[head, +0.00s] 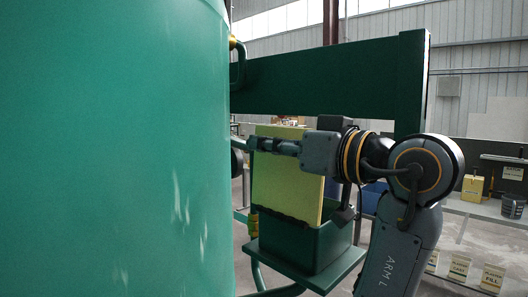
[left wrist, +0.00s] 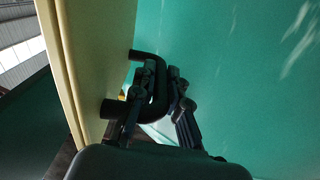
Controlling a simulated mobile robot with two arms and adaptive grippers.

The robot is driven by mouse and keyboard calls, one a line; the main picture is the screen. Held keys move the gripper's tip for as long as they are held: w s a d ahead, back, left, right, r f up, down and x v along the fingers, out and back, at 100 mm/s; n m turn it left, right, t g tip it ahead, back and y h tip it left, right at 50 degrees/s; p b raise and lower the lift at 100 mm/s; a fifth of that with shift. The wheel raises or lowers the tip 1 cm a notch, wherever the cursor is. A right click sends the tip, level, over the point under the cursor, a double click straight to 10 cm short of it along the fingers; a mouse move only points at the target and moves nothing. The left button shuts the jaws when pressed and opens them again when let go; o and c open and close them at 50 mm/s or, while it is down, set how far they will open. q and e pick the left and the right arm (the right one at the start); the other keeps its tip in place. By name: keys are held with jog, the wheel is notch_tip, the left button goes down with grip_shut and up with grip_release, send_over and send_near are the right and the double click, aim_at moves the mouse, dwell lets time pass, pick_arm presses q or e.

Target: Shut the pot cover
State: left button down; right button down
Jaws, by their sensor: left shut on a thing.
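The pot cover (head: 287,190) is a flat yellow panel standing upright over a dark green box-shaped pot (head: 325,246) in the head view. It also fills the left part of the left wrist view (left wrist: 100,55). A dark bent handle (left wrist: 118,109) stands out from its face. My left gripper (head: 262,145) reaches across the upper part of the cover from the right. In the left wrist view, its fingers (left wrist: 165,88) are closed around the handle. The handle's grip is partly hidden by the fingers. My right gripper is not in view.
A big green cylinder (head: 115,150) fills the left side, close to my left gripper. A dark green beam (head: 330,80) runs behind and above my arm. The pot rests on a green ledge (head: 322,280). Shelves with yellow containers (head: 472,188) stand far right.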

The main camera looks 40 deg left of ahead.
pick_arm(q)
jog(key=w+b, duration=0.1)
jog(key=w, duration=0.2)
jog(key=shift+w+d+r, duration=0.1)
jog(key=shift+w+r, duration=0.05)
jog(key=shift+w, duration=0.05)
jog(key=shift+w+d+f+b, duration=0.1)
jog(key=shift+w+f+b, duration=0.1)
jog(key=shift+w, duration=0.55)
jog(key=shift+w+f+b, duration=0.1)
jog(key=shift+w+b, duration=0.05)
jog(key=shift+w, duration=0.6)
jog(key=c, duration=1.4)
grip_release()
jog(key=shift+o, duration=0.3)
jog(key=shift+w, duration=0.15)
jog(key=d, duration=0.7)
jog(key=shift+s, duration=0.3)
